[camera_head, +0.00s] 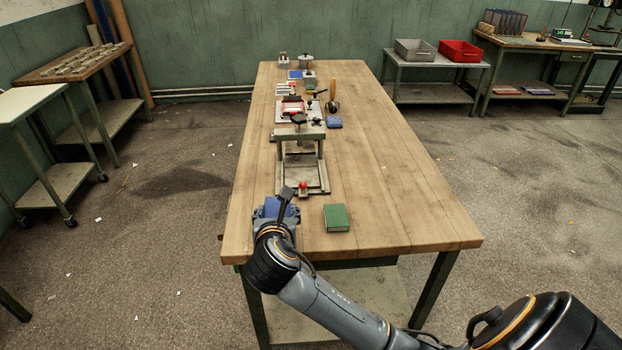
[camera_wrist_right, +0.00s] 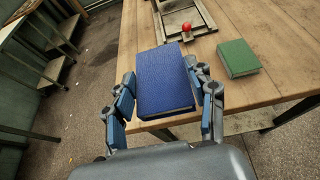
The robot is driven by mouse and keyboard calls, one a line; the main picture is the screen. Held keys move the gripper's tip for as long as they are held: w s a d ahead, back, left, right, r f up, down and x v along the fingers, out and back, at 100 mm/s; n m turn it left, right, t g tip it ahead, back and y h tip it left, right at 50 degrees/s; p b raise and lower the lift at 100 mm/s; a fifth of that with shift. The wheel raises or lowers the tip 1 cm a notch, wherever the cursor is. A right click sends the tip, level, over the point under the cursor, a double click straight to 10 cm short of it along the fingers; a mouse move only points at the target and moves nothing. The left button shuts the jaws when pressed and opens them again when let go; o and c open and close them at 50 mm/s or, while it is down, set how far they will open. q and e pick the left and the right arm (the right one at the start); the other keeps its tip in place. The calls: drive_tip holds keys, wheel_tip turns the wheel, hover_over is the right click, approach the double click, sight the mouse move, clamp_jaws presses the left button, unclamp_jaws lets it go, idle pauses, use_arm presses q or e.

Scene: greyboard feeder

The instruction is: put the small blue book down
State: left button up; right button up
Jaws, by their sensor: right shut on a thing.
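The small blue book (camera_wrist_right: 165,80) is between the two fingers of my right gripper (camera_wrist_right: 166,92), which is shut on it. In the head view the book (camera_head: 271,207) shows partly behind my right gripper (camera_head: 277,212), at the table's near left corner. I cannot tell whether the book touches the tabletop. The wooden table (camera_head: 390,207) runs away from me. My left gripper is not in view.
A green book (camera_head: 336,217) lies to the right of my gripper. A metal frame press with a red knob (camera_head: 303,186) stands just beyond. Farther back are another blue item (camera_head: 334,122) and several tools. The table's right side is clear.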

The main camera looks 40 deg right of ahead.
drive_tip(key=w+d+f, duration=0.3)
drive_tip(key=d, duration=0.3)
hover_over(304, 226)
drive_tip(key=a, duration=0.1)
drive_tip(key=f, duration=0.4)
drive_tip(key=shift+s+a, duration=0.15)
drive_tip(key=shift+s, duration=0.1)
drive_tip(key=shift+w+f+b, duration=0.1)
drive_tip(key=shift+f+b, duration=0.15)
drive_tip(key=shift+b, duration=0.05)
drive_tip(key=shift+d+f, duration=0.2)
drive_tip(key=shift+d, duration=0.1)
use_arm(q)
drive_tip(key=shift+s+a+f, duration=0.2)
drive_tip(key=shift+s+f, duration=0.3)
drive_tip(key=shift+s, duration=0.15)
use_arm(e)
drive_tip(key=shift+w+d+f, duration=0.1)
drive_tip(key=shift+d+f, duration=0.05)
drive_tip(key=shift+f, duration=0.8)
drive_tip(key=shift+w+d+f, duration=0.1)
drive_tip(key=shift+f, duration=0.8)
drive_tip(key=shift+f, duration=0.15)
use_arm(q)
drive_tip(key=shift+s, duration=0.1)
use_arm(e)
drive_tip(key=o, duration=1.2)
